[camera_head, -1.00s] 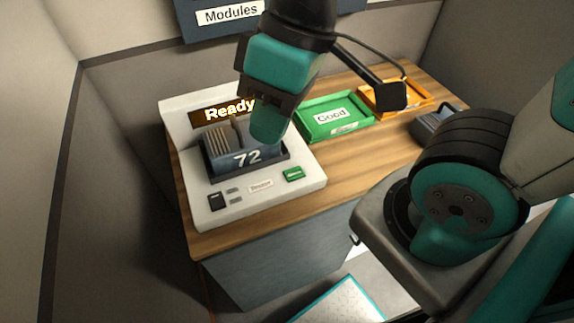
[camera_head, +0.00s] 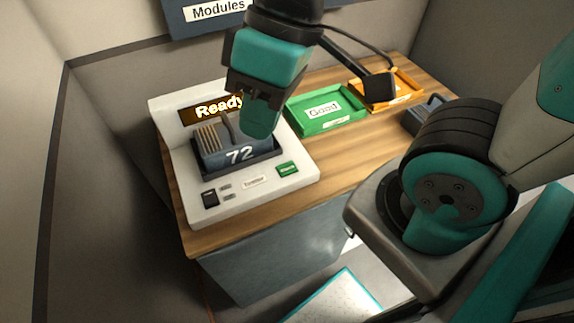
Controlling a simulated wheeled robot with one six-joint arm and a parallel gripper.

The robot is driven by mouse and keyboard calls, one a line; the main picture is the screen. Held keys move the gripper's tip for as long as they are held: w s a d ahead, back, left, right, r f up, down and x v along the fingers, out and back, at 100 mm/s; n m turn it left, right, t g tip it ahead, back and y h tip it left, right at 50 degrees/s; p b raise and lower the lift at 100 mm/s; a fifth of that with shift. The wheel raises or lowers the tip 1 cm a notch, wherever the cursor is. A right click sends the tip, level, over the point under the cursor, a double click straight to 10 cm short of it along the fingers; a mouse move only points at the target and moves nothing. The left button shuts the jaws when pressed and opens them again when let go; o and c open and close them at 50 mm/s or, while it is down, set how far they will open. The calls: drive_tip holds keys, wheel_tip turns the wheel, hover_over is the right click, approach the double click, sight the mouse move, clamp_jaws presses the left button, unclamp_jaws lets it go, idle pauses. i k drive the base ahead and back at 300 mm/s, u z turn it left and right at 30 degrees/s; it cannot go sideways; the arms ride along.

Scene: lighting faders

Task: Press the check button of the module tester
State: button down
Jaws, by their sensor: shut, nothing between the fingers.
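The module tester (camera_head: 178,160) is a white console at the left of the wooden bench, with a lit display (camera_head: 212,107) reading "Ready". A dark blue-grey module (camera_head: 226,160) marked "72" sits in its dark cradle. The green button (camera_head: 287,169) is on the tester's front right; its small label is too blurred to read surely. A black square (camera_head: 210,198) is at the front left. My gripper (camera_head: 259,130) is shut and empty, pointing down above the module's back right, behind and left of the green button. It hides part of the display's right end and the module's back.
A green tray (camera_head: 292,114) labelled "Good" and an orange tray (camera_head: 412,92) stand to the right at the back. Another dark module (camera_head: 420,117) lies at the bench's right. Bare wood (camera_head: 335,160) is right of the tester. A "Modules" sign hangs behind.

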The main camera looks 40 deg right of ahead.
sight(286, 170)
drive_tip(key=k, duration=0.5)
drive_tip(key=u, duration=1.4)
drive_tip(key=k, duration=0.85)
drive_tip(key=z, duration=1.2)
drive_tip(key=i, duration=0.45)
